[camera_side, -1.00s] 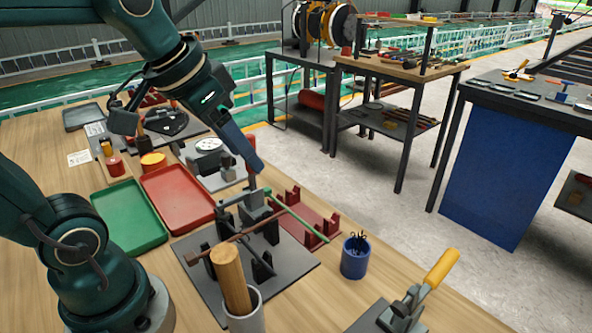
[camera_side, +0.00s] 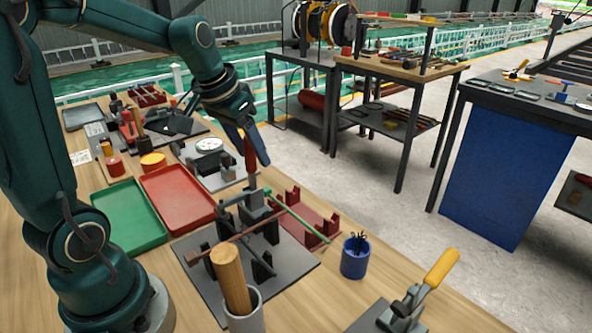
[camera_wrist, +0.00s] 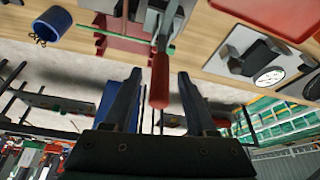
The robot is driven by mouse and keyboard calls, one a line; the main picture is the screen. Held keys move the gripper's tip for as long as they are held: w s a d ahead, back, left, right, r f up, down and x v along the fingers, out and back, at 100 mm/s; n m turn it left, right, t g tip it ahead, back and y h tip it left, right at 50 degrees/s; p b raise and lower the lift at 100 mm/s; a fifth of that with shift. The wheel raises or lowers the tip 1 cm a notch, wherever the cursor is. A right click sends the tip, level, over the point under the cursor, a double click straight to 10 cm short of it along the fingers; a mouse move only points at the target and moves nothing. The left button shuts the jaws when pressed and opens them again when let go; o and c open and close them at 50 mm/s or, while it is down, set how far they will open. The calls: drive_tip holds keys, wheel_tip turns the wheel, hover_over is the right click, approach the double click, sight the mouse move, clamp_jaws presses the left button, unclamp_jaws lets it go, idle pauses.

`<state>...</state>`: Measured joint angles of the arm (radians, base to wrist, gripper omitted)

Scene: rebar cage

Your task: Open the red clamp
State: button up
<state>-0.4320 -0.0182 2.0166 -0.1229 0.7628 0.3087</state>
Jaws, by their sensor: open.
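The red clamp's handle (camera_side: 249,157) stands nearly upright above its grey metal body (camera_side: 255,206), which sits on a dark base plate (camera_side: 205,278). In the wrist view the red handle (camera_wrist: 159,82) lies between the two fingers, with a gap on each side. My gripper (camera_side: 254,148) is open and comes from above around the upper part of the handle; it also shows in the wrist view (camera_wrist: 159,76). A green rod (camera_side: 298,220) and a rusty brown rod (camera_side: 225,244) cross at the clamp. The contact under the clamp is hidden.
A red tray (camera_side: 178,198) and a green tray (camera_side: 128,217) lie left of the clamp. A blue cup (camera_side: 355,258), a red rack (camera_side: 310,215) and a grey cup with a wooden cylinder (camera_side: 230,280) stand close by. A yellow-handled clamp (camera_side: 440,268) is at front right.

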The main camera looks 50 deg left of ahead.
clamp_jaws()
idle(1.4)
